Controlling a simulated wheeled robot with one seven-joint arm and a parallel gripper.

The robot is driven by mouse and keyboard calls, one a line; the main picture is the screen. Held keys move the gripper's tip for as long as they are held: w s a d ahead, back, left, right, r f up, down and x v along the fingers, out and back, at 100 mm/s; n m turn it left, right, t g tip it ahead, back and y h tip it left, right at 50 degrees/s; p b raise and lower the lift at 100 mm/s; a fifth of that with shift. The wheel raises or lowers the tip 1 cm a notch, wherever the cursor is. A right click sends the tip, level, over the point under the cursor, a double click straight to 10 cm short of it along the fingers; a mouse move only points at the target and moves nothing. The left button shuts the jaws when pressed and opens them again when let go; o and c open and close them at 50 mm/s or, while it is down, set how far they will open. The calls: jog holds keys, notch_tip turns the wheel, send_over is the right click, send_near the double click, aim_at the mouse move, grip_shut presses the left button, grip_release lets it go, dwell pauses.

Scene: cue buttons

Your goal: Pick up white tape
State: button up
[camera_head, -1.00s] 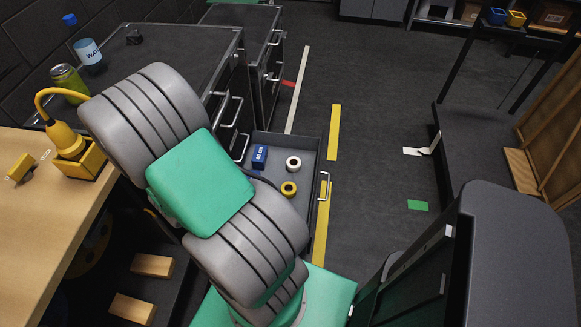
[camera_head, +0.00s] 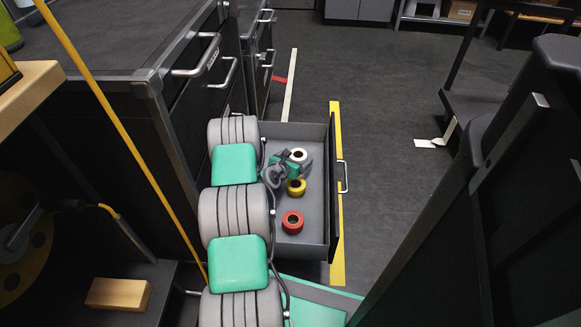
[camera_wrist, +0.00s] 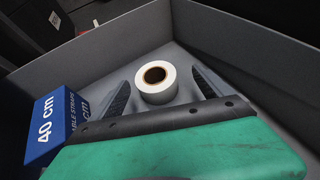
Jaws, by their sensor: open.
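The white tape (camera_wrist: 157,84) is a small upright roll with a dark brown core, on the grey floor of an open drawer (camera_head: 308,254). In the head view the white tape (camera_head: 299,154) lies toward the back of the drawer, partly hidden by my gripper (camera_head: 296,166). In the wrist view my open gripper (camera_wrist: 161,92) reaches down into the drawer. One dark finger is at the left of the roll and one at the right, with gaps on both sides. The roll sits between the fingertips, apparently not held.
A yellow tape roll (camera_head: 296,187) and a red tape roll (camera_head: 293,221) lie nearer in the drawer. A blue box marked 40 cm (camera_wrist: 52,128) stands close to the left finger. The drawer walls surround the gripper.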

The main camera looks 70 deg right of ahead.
aim_at(300, 153)
jog(key=b+x, duration=0.1)
jog(key=x, duration=0.1)
jog(key=b+x, duration=0.1)
jog(key=x, duration=0.2)
jog(key=w+b+x, duration=0.1)
jog(key=b+x, duration=0.1)
jog(key=shift+d+f, duration=0.15)
jog(key=shift+f, duration=0.05)
jog(key=shift+d+r, duration=0.1)
jog(key=shift+d, duration=0.05)
jog(key=c, duration=1.5)
jog(key=shift+r, duration=0.1)
